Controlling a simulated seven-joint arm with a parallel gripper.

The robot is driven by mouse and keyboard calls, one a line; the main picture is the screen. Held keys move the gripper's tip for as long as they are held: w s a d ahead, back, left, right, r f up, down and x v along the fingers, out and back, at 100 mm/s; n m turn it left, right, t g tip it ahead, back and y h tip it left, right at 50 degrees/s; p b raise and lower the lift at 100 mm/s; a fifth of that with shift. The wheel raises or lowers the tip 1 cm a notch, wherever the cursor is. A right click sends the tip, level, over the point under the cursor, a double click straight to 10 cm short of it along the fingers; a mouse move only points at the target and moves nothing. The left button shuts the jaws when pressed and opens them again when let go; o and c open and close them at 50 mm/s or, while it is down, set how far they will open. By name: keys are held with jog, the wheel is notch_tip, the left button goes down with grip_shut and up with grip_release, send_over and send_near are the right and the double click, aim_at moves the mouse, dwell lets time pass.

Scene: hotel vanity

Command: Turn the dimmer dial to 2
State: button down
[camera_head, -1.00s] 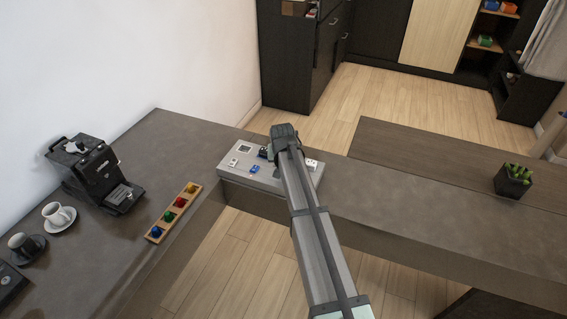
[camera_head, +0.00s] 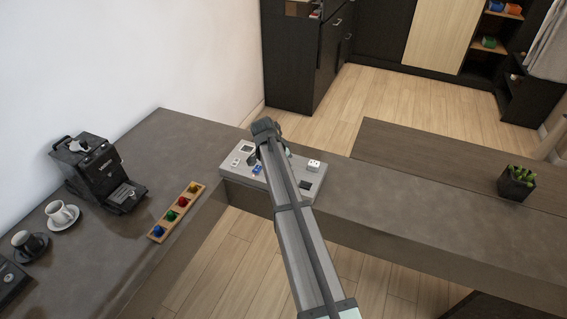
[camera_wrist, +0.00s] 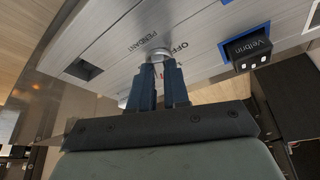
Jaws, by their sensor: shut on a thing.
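The grey control panel (camera_head: 235,171) lies on the counter, partly covered by my arm in the head view; its brushed face fills the upper wrist view (camera_wrist: 108,48). A round silver dial (camera_wrist: 160,55) sits on it beside the printed words "PENDANT" and "OFF". My gripper (camera_wrist: 161,74) has its two blue fingers closed on the dial. A red mark shows behind the fingers, too covered to read. The dial's pointer and its number setting cannot be made out. In the head view the fingers and dial are hidden behind my wrist.
A black "Velbrin" block (camera_wrist: 246,56) in a blue frame stands on the panel right of the dial; a dark square recess (camera_wrist: 82,69) is left. A white socket (camera_head: 314,165) is at the panel's right. A coffee machine (camera_head: 98,172) stands farther left.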

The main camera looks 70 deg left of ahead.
jog(key=shift+s+m, duration=0.1)
jog(key=shift+m, duration=0.4)
jog(key=c, duration=1.1)
grip_release()
jog(key=v, duration=1.3)
jog(key=shift+a+r, duration=0.25)
jog(key=shift+r, duration=0.2)
